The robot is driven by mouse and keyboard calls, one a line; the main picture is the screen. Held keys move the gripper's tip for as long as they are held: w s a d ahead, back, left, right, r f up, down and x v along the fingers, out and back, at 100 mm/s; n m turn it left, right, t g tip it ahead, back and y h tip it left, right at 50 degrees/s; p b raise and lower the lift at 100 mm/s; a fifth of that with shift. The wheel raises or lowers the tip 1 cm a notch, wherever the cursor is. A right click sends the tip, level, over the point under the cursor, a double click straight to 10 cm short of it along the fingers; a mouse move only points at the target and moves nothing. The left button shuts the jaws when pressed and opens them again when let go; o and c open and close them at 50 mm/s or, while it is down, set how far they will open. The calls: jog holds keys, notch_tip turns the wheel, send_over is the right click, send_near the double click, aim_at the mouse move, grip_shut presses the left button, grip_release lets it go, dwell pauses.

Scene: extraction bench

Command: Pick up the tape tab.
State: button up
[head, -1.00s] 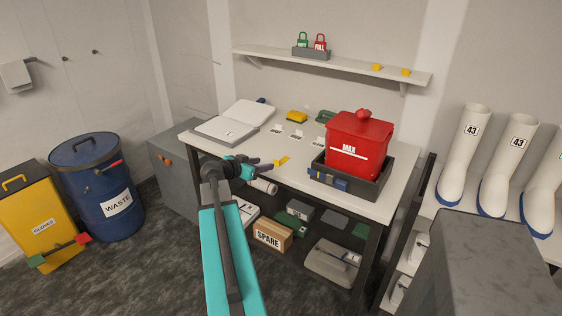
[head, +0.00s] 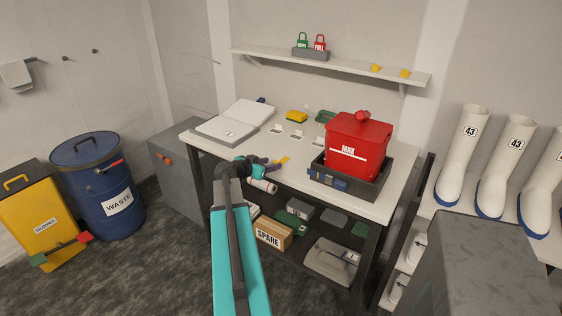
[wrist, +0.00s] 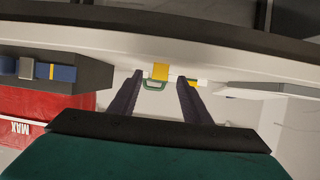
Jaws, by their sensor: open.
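The tape tab (head: 283,160) is a small yellow strip on the white bench top, near its front edge. My gripper (head: 272,163) reaches over the front of the bench, just left of the tab in the head view. In the wrist view the tab (wrist: 161,70) shows between the ends of the two dark fingers of my gripper (wrist: 159,77). The fingers are apart with nothing held. Whether the fingertips stand level with the tab or above it, I cannot tell.
A red lidded box marked MAX (head: 356,147) stands in a dark tray (head: 375,191) on the right of the bench. An open binder (head: 222,131) lies left. A yellow block (head: 297,116) and small white cards (head: 296,134) are behind the tab.

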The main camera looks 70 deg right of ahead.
aim_at(282, 159)
jog(key=shift+p+x, duration=0.35)
jog(key=shift+x, duration=1.15)
jog(key=shift+c, duration=0.2)
jog(key=c, duration=1.1)
